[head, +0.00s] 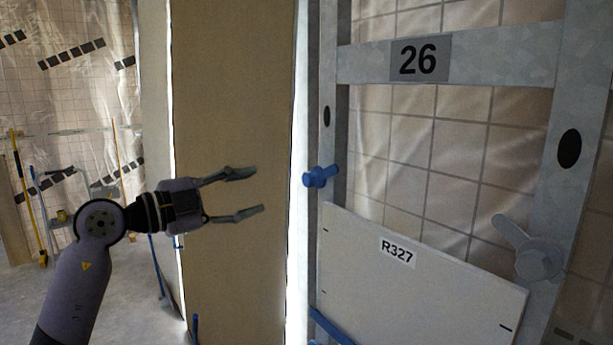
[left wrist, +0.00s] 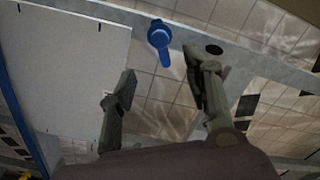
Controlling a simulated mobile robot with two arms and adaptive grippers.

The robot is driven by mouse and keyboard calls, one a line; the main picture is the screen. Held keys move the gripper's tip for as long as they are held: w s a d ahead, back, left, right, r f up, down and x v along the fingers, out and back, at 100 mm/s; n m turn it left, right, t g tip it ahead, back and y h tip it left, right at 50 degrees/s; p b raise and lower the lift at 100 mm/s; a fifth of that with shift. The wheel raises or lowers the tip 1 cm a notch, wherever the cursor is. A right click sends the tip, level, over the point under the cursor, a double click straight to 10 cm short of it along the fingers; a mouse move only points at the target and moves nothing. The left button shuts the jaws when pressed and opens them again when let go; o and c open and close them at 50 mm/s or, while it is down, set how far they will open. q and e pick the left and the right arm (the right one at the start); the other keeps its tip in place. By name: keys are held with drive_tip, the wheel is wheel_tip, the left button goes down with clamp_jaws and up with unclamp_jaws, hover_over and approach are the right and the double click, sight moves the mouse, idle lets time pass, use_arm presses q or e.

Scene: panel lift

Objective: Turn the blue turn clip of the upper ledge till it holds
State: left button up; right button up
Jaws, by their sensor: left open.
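The blue turn clip (head: 320,177) sits on the left upright of the metal frame, just above the top left corner of a pale panel (head: 420,275) labelled R327. In the left wrist view the clip (left wrist: 160,38) shows a round head with a short lever, beyond and between my fingertips. My left gripper (head: 250,191) is open and empty, to the left of the clip and apart from it, fingers pointing right toward it. Its fingers also show in the left wrist view (left wrist: 160,90). My right gripper is not in view.
A grey turn clip (head: 533,250) is on the right upright. A crossbar with a 26 label (head: 420,60) spans the top. A blue ledge (head: 330,327) lies at the panel's lower left. A tan board (head: 235,100) stands behind my left gripper.

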sight(306, 179)
use_arm(q)
drive_tip(key=p+x, duration=0.4)
drive_tip(key=x, duration=0.9)
drive_tip(key=shift+d+r, duration=0.15)
drive_tip(key=shift+d, duration=0.1)
drive_tip(key=shift+w+d, duration=0.35)
drive_tip(key=shift+d, duration=0.1)
drive_tip(key=shift+c, duration=0.4)
drive_tip(key=c, duration=0.7)
clamp_jaws()
